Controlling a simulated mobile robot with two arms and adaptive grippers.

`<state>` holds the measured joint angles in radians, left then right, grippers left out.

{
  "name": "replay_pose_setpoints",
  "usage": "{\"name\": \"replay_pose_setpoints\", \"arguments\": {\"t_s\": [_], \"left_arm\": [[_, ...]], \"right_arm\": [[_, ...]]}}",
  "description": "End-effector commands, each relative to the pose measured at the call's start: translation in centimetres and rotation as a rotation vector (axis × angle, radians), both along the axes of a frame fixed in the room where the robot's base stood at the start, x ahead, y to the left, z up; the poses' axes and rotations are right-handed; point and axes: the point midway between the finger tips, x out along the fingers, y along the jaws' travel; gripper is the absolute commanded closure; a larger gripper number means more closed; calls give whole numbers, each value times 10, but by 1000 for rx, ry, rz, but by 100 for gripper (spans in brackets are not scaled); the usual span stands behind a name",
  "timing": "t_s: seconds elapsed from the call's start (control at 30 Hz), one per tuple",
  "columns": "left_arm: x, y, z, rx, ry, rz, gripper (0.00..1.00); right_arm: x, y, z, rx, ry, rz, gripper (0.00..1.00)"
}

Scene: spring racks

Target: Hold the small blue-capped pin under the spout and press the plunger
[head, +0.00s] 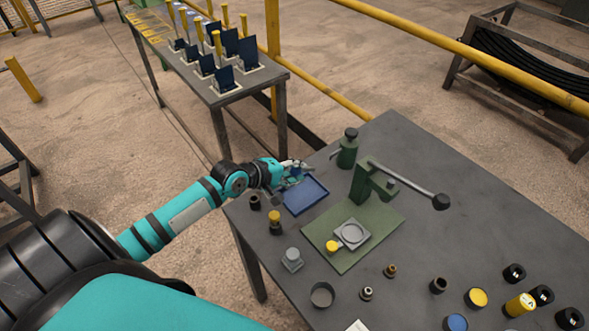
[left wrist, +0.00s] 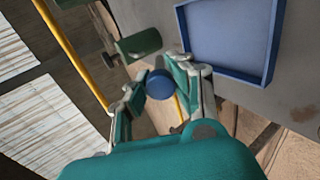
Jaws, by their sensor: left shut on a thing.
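My left gripper (head: 294,170) is at the far left edge of the table, above the blue tray's back corner. In the left wrist view, its two fingers (left wrist: 158,92) are closed on the small blue-capped pin, whose round blue cap (left wrist: 160,84) shows between the fingertips. The pin's shaft is mostly hidden. The green dispenser (head: 347,152) stands just right of the gripper, with a dark plunger knob (head: 351,132) on top and a thin spout (head: 336,155) pointing left toward the gripper. Pin and spout look apart. Part of the dispenser (left wrist: 140,44) also shows in the left wrist view. My right gripper is not in view.
The blue tray (head: 317,186) lies below the gripper. A green lever press (head: 366,184) stands right of it, its lever reaching right. Several small caps and parts sit along the front, including a yellow cylinder (head: 520,304). The table's right rear is clear.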

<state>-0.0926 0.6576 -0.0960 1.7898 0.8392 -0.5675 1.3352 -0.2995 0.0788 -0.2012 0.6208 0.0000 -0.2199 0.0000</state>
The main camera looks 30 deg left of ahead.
Motion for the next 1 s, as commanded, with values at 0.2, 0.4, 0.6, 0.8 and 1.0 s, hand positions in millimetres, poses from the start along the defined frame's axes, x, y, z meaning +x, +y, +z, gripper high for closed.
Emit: {"name": "replay_pose_setpoints", "arguments": {"t_s": [0.2, 0.4, 0.6, 0.8, 1.0], "left_arm": [[16, -6, -10, -1, -3, -1, 100], [29, -11, -18, -1, -3, -1, 100], [42, -15, -26, -1, -3, -1, 100], [55, -20, -35, -2, -1, 0, 100], [67, -24, -41, -1, -2, -1, 100]], "right_arm": [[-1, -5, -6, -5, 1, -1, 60], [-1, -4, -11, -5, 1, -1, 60], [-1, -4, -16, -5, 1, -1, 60], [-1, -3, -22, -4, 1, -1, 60], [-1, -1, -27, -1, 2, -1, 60]]}}
